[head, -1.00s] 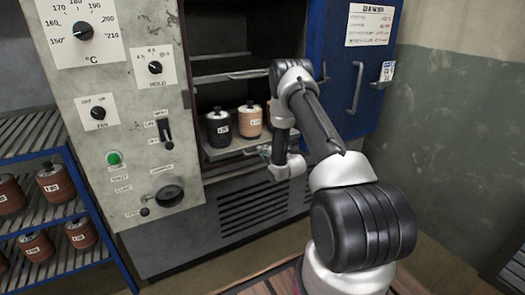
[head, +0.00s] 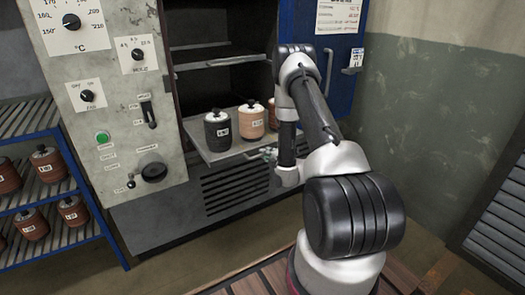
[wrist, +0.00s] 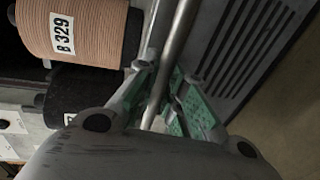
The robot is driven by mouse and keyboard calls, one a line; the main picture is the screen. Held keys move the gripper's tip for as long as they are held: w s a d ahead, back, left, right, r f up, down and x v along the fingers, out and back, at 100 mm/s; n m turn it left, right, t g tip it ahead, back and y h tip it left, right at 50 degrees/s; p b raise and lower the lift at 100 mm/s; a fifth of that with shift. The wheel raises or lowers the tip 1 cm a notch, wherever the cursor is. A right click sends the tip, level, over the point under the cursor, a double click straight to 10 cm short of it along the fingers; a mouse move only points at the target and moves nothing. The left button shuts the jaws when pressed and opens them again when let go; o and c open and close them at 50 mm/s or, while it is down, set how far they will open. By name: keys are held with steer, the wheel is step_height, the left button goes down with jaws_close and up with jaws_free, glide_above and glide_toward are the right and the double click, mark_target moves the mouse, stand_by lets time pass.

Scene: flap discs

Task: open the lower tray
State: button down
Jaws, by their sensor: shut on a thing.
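The lower tray (head: 205,153) sticks out of the open oven, past its front face. On it stand a black disc stack (head: 217,131) and a tan one (head: 251,121); another (head: 271,113) is partly hidden by my arm. My gripper (head: 268,154) is at the tray's front edge, right of its middle. In the wrist view, its green-padded fingers (wrist: 160,92) are shut around the tray's metal handle bar (wrist: 177,38). The tan stack, labelled B 329, and part of the black stack (wrist: 85,88) show beside the bar.
An upper rack (head: 233,61) sits inside the oven above the stacks. The blue oven door (head: 300,25) stands open at the right. The control panel (head: 110,90) is at the left, with a blue shelf (head: 75,240) of brown stacks beyond it.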

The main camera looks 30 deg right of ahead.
steer(key=shift+v, duration=0.95)
steer(key=shift+f, duration=0.25)
steer(key=c, duration=1.5)
jaws_free()
steer(key=v, duration=1.2)
